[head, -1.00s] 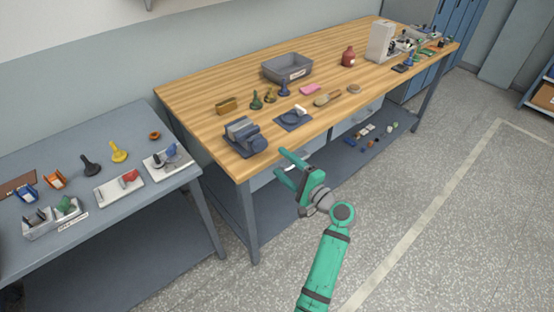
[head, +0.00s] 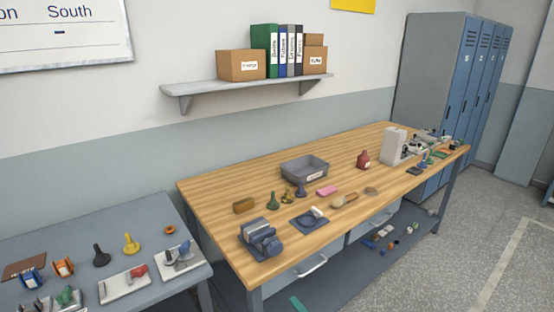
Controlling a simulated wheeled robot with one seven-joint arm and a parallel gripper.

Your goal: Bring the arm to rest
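Nothing held is visible.
A grey table (head: 130,215) with several items stands left. A wall shelf (head: 205,88) holds boxes and binders. Floor at right is clear.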

